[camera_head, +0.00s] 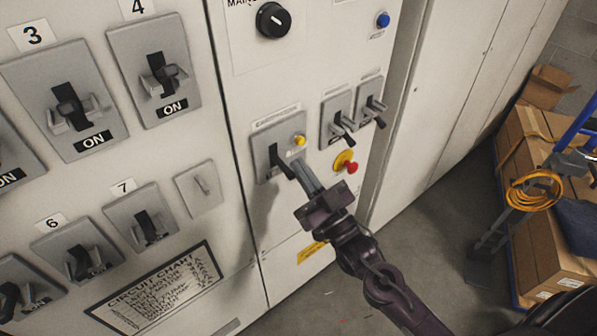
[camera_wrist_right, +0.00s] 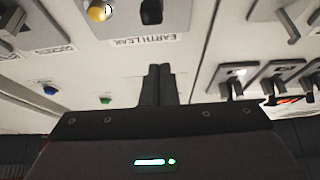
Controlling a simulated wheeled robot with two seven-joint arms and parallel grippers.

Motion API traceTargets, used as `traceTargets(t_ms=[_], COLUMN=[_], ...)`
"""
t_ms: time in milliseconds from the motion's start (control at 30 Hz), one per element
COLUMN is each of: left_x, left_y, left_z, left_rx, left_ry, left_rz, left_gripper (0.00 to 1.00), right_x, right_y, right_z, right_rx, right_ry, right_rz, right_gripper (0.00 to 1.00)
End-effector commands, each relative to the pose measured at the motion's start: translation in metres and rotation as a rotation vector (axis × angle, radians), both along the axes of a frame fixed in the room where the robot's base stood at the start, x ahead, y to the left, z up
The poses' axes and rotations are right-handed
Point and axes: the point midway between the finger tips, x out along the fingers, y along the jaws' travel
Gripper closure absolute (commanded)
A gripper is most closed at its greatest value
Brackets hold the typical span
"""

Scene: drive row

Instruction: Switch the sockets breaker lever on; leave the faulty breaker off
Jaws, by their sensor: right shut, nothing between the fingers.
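My right gripper (camera_head: 298,166) is shut and empty, in front of the panel by the lower edge of the earth leak unit (camera_head: 262,142); I cannot tell whether it touches. In the right wrist view its fingertips (camera_wrist_right: 160,70) are together, below the upside-down earth leak label (camera_wrist_right: 146,40). Beside that unit are two small lever breakers, one nearer (camera_head: 334,110) and one farther right (camera_head: 369,90). The nearer seems to be the sockets breaker, by the blurred label (camera_wrist_right: 54,50) in the wrist view. Its lever (camera_head: 349,124) juts out; its state is unclear. I cannot tell which breaker is faulty.
Large numbered breakers such as 3 (camera_head: 90,105) and 4 (camera_head: 178,95) fill the left panel, above a circuit chart (camera_head: 155,290). A yellow and red knob (camera_head: 350,168) sits below the small breakers. Cardboard boxes (camera_head: 545,240) stand at right.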

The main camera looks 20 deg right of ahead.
Motion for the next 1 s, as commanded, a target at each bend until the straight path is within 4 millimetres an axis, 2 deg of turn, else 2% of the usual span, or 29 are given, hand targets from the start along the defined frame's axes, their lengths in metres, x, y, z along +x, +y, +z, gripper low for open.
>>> traceTargets(t_ms=[33,100,333,767,867,1000], left_x=[0.000,0.000,0.000,0.000,0.000,0.000], left_y=[0.000,0.000,0.000,0.000,0.000,0.000], left_z=[0.008,0.008,0.012,0.012,0.005,-0.020], left_rx=[0.000,0.000,0.000,0.000,0.000,0.000], left_ry=[0.000,0.001,0.001,0.001,0.001,0.001], left_rz=[0.000,0.000,0.000,0.000,0.000,0.000], left_gripper=[0.64,0.64,0.64,0.64,0.64,0.64], right_x=[0.009,0.010,0.012,0.012,0.013,0.014], right_y=[0.003,0.003,0.004,0.005,0.005,0.005], right_z=[0.010,-0.008,-0.032,-0.037,-0.041,-0.052], right_rx=[0.000,-0.001,-0.001,0.000,0.004,0.022], right_ry=[-0.003,0.007,0.003,0.001,-0.010,-0.060], right_rz=[0.000,-0.002,0.000,0.000,0.000,-0.001], right_gripper=[1.00,1.00,1.00,1.00,1.00,1.00])
